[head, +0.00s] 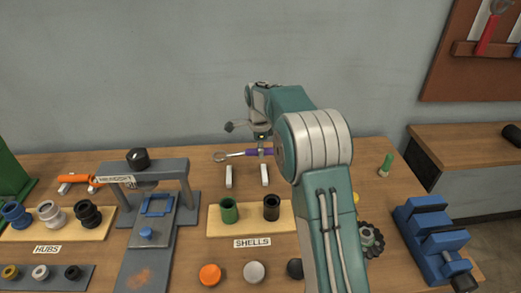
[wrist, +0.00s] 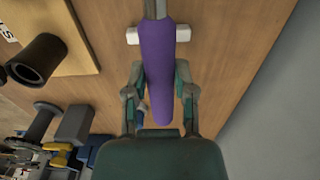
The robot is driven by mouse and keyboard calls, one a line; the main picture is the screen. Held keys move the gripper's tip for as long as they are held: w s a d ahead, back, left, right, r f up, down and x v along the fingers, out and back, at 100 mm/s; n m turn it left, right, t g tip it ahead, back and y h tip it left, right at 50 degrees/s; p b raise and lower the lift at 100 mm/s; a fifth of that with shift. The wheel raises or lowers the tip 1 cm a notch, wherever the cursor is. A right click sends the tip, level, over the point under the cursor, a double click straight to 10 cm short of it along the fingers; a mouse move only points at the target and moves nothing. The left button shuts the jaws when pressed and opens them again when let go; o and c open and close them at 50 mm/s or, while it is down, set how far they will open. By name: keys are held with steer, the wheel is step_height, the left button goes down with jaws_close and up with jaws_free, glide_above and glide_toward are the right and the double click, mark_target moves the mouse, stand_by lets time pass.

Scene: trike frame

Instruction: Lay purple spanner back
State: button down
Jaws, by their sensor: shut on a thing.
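The purple spanner (head: 255,152) has a purple handle and a silver ring head pointing left in the head view. In the wrist view its purple handle (wrist: 158,70) runs lengthwise between the fingers. My gripper (head: 263,140) is shut on the handle, with one finger on each side in the wrist view (wrist: 160,85). Two white rests stand by the spanner, a left one (head: 229,176) and a right one (head: 264,175). One white rest (wrist: 183,34) shows under the spanner near the handle's far end. I cannot tell whether the spanner touches the rests.
The shells board (head: 240,229) with a green and a black shell lies in front of the rests. A grey headset press (head: 150,175) stands left. A blue vise (head: 432,240) and a green peg (head: 385,165) are at right. The wall is close behind the bench.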

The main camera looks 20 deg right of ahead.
steer(key=shift+a+f, duration=0.35)
steer(key=shift+f, duration=0.3)
steer(key=shift+a+f, duration=0.35)
steer(key=shift+f, duration=0.65)
steer(key=shift+d+f, duration=0.25)
steer(key=shift+f, duration=0.45)
steer(key=shift+d+f, duration=0.2)
steer(key=shift+f, duration=0.5)
steer(key=shift+a+f, duration=0.1)
steer(key=shift+f, duration=0.25)
steer(key=shift+a+f, duration=0.1)
steer(key=shift+a, duration=0.1)
steer(key=shift+d, duration=0.1)
steer(key=shift+c, duration=1.8)
jaws_free()
